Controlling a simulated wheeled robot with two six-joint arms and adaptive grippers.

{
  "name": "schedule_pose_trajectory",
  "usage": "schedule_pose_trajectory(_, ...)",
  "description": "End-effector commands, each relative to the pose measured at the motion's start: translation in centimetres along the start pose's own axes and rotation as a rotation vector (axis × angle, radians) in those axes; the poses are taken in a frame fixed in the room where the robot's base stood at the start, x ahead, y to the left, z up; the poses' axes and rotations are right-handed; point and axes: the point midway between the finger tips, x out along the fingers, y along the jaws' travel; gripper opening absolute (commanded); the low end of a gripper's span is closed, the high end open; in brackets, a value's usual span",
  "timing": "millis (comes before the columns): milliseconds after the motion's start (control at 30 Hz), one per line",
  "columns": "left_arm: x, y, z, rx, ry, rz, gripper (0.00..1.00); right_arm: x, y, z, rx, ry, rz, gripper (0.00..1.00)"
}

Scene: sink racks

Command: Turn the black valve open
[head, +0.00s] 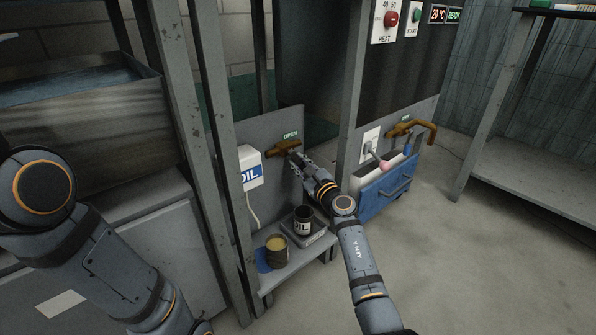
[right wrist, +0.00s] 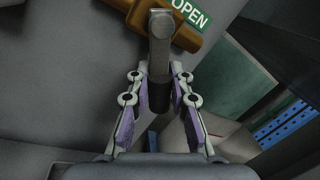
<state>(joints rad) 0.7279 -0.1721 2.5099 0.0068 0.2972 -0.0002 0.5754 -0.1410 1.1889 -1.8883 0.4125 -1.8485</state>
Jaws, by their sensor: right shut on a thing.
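The valve has a grey lever with a black end (right wrist: 159,97), mounted on a brown pipe fitting (right wrist: 185,37) beside a green OPEN sign (right wrist: 191,13). In the head view the brown fitting (head: 284,147) sits on the grey panel just under the OPEN sign (head: 290,135). My right gripper (head: 297,166) reaches up to it. In the right wrist view the two purple-padded fingers of my right gripper (right wrist: 159,98) are on either side of the lever's black end, shut on it. My left arm crosses the lower left, its gripper out of view.
Below my right gripper, a dark can (head: 303,222) stands on a scale and a yellow-filled can (head: 277,250) stands on the low shelf (head: 290,270). A white OIL box (head: 250,167) hangs left. A blue bin (head: 385,195) and second brown pipe (head: 405,126) are right. Steel posts flank the panel.

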Motion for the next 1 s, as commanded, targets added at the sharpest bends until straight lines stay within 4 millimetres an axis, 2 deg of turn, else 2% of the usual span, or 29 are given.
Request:
schedule_pose_trajectory(200, -0.93, -0.12, -0.39, 0.002, 0.0, 0.001, 0.0, -0.02, -0.14, -0.28, -0.056, -0.008, 0.002, 0.0)
schedule_pose_trajectory(733, -1.04, -0.13, -0.5, 0.002, 0.002, 0.001, 0.0, 0.01, -0.32, -0.17, -0.076, -0.012, 0.002, 0.0)
schedule_pose_trajectory(767, -1.04, -0.13, -0.5, 0.002, 0.002, 0.001, 0.0, 0.01, -0.32, -0.17, -0.076, -0.011, 0.002, 0.21)
schedule_pose_trajectory(933, -1.04, -0.13, -0.49, 0.002, 0.002, 0.001, 0.0, 0.03, -0.34, -0.12, -0.075, -0.012, 0.002, 0.44)
schedule_pose_trajectory(1000, -1.04, -0.13, -0.49, 0.002, 0.002, 0.001, 0.0, 0.04, -0.35, -0.09, -0.075, -0.013, 0.001, 0.44)
